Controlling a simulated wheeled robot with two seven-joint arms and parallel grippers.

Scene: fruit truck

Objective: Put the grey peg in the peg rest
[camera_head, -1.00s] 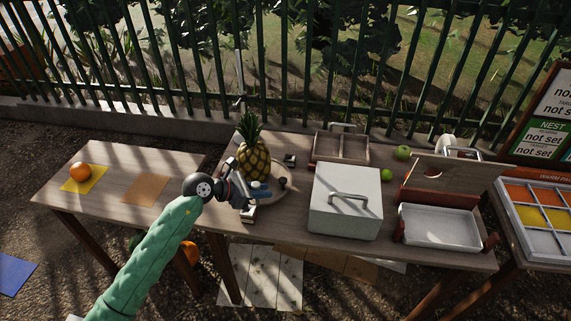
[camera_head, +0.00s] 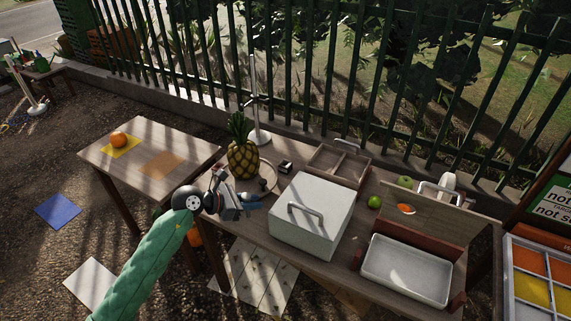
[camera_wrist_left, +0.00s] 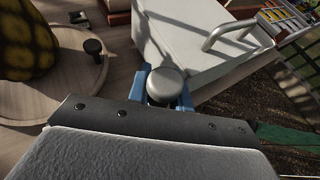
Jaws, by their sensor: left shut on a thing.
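My left gripper (camera_head: 250,202) is shut on the grey peg, near the front edge of the long table, between the pineapple and the white box. In the left wrist view the peg's round grey head (camera_wrist_left: 165,84) shows between the blue fingertips (camera_wrist_left: 164,88); its lower part is hidden. A small dark block with a pale top (camera_head: 286,166) stands on the table behind the gripper, right of the pineapple; it may be the peg rest, but I cannot tell. It also shows at the top of the left wrist view (camera_wrist_left: 78,17). My right gripper is not in view.
The pineapple (camera_head: 243,160) stands on a round board (camera_head: 268,175) with a dark knob (camera_wrist_left: 93,47). The lidded white box (camera_head: 312,220) is close on the gripper's right. A divided wooden tray (camera_head: 338,165) and a white basin (camera_head: 407,270) lie farther right.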

